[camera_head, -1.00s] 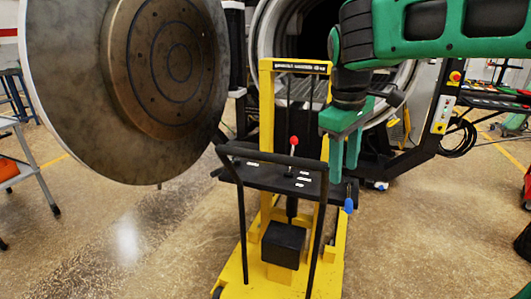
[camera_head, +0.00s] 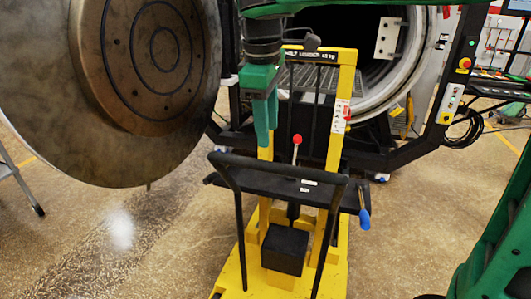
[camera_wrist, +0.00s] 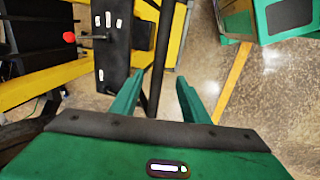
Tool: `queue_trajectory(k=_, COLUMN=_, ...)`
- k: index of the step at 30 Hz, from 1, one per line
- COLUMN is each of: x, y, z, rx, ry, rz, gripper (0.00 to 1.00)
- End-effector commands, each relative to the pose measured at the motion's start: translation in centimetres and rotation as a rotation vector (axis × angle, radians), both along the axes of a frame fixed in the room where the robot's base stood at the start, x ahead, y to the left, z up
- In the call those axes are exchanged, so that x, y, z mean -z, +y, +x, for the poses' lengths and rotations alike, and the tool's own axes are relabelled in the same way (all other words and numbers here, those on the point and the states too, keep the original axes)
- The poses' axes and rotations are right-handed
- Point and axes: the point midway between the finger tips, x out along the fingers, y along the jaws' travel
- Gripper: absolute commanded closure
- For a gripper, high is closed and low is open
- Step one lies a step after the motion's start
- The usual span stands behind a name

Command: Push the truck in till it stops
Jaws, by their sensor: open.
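The yellow lift truck (camera_head: 340,110) stands in front of the open furnace mouth (camera_head: 352,50). It has a black push handle (camera_head: 278,160), a red-knobbed lever (camera_head: 297,139) and a blue-gripped lever (camera_head: 364,218) on its right side. My gripper (camera_head: 266,122) is open and empty, pointing down in front of the left mast post, above and behind the handle bar. In the wrist view its two green fingers (camera_wrist: 157,98) are apart, with the truck's black panel (camera_wrist: 115,45) and the red knob (camera_wrist: 69,37) to the left. Contact with the truck cannot be told.
The big round furnace door (camera_head: 130,90) hangs open at the left. A control box with buttons (camera_head: 450,103) and a black frame stand right of the truck. A grated shelf (camera_head: 310,82) shows inside the furnace.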

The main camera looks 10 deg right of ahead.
Motion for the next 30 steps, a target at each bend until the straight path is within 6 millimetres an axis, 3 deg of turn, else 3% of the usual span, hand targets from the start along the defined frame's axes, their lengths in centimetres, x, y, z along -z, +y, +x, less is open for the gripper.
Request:
queue_trajectory(k=5, x=1.2, y=-0.2, z=0.3, rx=0.0, ry=0.001, rz=-0.003, gripper=0.58)
queue_trajectory(k=21, x=9.5, y=-1.1, z=1.7, rx=0.002, ry=0.002, rz=-0.001, gripper=0.58)
queue_trajectory(k=30, x=10.5, y=-1.2, z=1.8, rx=0.002, ry=0.0, rz=0.0, gripper=0.58)
